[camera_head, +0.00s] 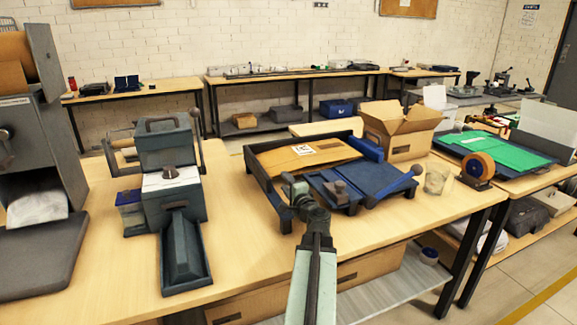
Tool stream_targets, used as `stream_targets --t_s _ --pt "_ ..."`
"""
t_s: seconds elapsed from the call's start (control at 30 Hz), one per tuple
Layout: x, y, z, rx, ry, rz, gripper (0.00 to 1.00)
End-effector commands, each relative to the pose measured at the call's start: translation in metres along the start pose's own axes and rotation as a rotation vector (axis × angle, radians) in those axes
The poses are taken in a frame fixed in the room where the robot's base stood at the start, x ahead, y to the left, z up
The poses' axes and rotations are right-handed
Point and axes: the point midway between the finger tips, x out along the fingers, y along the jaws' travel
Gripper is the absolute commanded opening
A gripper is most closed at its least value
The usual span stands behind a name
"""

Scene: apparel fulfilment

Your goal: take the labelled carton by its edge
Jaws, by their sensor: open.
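The labelled carton (285,161) is a flat brown piece with a white label on its top. It lies tilted in a dark blue-grey tray (262,184) on the wooden table, its right end beside a blue block. My arm reaches up from the bottom of the picture. My gripper (291,184) is at the tray's front side, in front of the carton and apart from it in the picture. It is open with nothing seen in it. The gap in depth between gripper and carton is hard to judge.
A blue sloped fixture (372,183) with a knobbed lever stands right of my gripper. An open cardboard box (400,130), a clear cup (435,180) and a tape roll (478,168) are farther right. A grey machine (172,195) stands left. Bare table lies between it and the tray.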

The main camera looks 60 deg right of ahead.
Motion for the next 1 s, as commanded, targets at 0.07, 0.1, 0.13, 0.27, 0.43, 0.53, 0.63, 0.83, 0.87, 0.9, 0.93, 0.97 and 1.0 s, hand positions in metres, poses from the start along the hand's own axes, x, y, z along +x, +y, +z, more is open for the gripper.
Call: stream_targets --t_s 0.07,0.1,0.13,0.27,0.43,0.53,0.63,0.83,0.87,0.9,0.93,0.97,1.0 --pt "0.012 -0.001 -0.004 0.0 0.003 0.0 0.42" --pt "0.014 -0.001 -0.005 0.0 0.005 0.0 0.42" --pt "0.014 -0.001 -0.006 0.0 0.007 0.0 0.42" --pt "0.019 -0.001 -0.008 0.0 0.01 0.0 0.42" --pt "0.048 -0.005 -0.009 0.0 0.01 0.0 0.42" --pt "0.063 -0.004 -0.009 0.0 0.012 0.0 0.42" --pt "0.065 -0.004 -0.009 0.0 0.013 0.0 0.42" --pt "0.063 -0.004 -0.009 0.0 0.013 0.0 0.23" --pt "0.063 -0.004 -0.009 0.0 0.013 0.0 0.14" --pt "0.063 -0.004 -0.009 0.0 0.013 0.0 0.03" --pt "0.063 -0.004 -0.009 0.0 0.013 0.0 0.0" --pt "0.063 -0.004 -0.009 0.0 0.013 0.0 0.0" --pt "0.063 -0.004 -0.009 0.0 0.013 0.0 0.0"
